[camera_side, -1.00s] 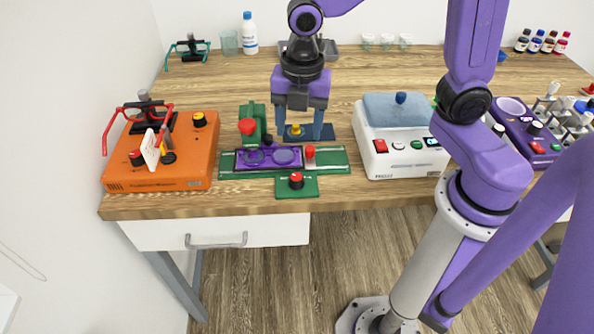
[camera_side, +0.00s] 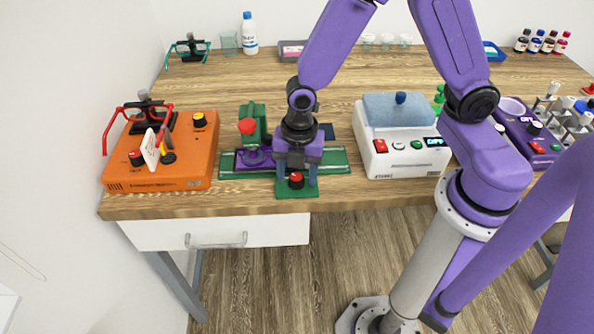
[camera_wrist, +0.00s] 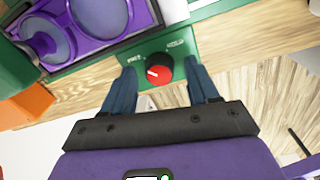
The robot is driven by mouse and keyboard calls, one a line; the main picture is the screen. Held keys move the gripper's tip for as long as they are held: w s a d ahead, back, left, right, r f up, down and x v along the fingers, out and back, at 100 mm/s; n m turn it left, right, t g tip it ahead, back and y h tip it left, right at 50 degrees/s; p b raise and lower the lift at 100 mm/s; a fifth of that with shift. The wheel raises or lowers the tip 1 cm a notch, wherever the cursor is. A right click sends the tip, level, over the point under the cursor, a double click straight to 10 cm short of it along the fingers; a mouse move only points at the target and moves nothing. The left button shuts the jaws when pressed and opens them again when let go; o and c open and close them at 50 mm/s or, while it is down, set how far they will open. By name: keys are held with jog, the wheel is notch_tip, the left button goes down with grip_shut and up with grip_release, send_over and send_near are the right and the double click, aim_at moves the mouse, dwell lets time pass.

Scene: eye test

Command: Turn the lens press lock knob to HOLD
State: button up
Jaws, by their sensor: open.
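The lock knob (camera_side: 297,178) is a red knob on a small green plate (camera_side: 285,192) at the front of the green lens press (camera_side: 338,160). In the wrist view the red knob (camera_wrist: 160,66) lies between the two blue fingertips. Its white mark points left, toward the left label on the plate; a second label sits at upper right. The labels are too small to read surely. My gripper (camera_side: 297,176) is open, pointing down, with one finger on each side of the knob. The wrist view shows gaps beside the knob. My gripper (camera_wrist: 160,72) hides part of the press in the side view.
A purple lens tray (camera_wrist: 100,40) lies on the press, behind the knob. An orange device (camera_side: 185,150) with red glasses stands left; a white device (camera_side: 400,160) with a blue-grey lid stands right. A dark blue plate (camera_side: 327,131) lies behind the gripper. The table's front edge is close.

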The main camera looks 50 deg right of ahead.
jog(key=shift+f, duration=0.1)
jog(key=c, duration=1)
jog(key=shift+c, duration=0.2)
